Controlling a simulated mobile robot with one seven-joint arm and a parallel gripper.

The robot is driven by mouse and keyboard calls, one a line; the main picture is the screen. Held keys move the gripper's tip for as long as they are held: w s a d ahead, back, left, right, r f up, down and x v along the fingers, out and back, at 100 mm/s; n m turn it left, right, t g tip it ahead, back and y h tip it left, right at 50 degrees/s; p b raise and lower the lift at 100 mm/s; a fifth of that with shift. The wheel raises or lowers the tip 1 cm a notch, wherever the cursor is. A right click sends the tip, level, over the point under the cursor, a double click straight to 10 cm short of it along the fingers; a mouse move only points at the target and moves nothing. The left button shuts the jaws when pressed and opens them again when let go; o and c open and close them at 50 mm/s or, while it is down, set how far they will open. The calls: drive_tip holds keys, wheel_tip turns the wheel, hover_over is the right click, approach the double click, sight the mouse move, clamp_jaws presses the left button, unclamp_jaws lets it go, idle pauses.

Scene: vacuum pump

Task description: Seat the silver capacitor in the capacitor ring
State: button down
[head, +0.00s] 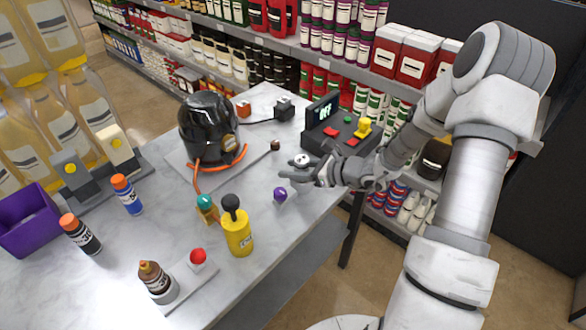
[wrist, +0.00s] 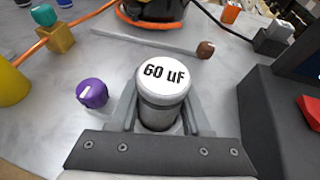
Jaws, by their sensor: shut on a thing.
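The silver capacitor (wrist: 163,85) has a white top reading "60 uF". It stands between the two fingers of my gripper (wrist: 160,118) in the wrist view, top facing the camera. In the head view, my gripper (head: 299,174) is shut on the capacitor (head: 301,160) above the right part of the table. The black pump (head: 207,125) stands on a pale base plate to the left and farther back, apart from the gripper. I cannot clearly pick out the capacitor ring. The capacitor's lower end is hidden.
A purple knob (head: 280,194) is close to the gripper's near left. A control box (head: 340,125) with a display stands right and behind. A yellow bottle (head: 237,231), a teal-topped valve (head: 206,207) and an orange hose (head: 196,178) lie left. The table edge runs nearby on the right.

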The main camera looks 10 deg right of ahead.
drive_tip(key=shift+f, duration=0.1)
drive_tip(key=shift+c, duration=1.8)
unclamp_jaws()
drive_tip(key=shift+s+d+r, duration=0.15)
drive_tip(key=shift+d+r, duration=0.1)
drive_tip(key=shift+r, duration=0.05)
drive_tip(key=p+v, duration=0.1)
drive_tip(key=v, duration=1)
drive_tip(key=shift+s, duration=0.2)
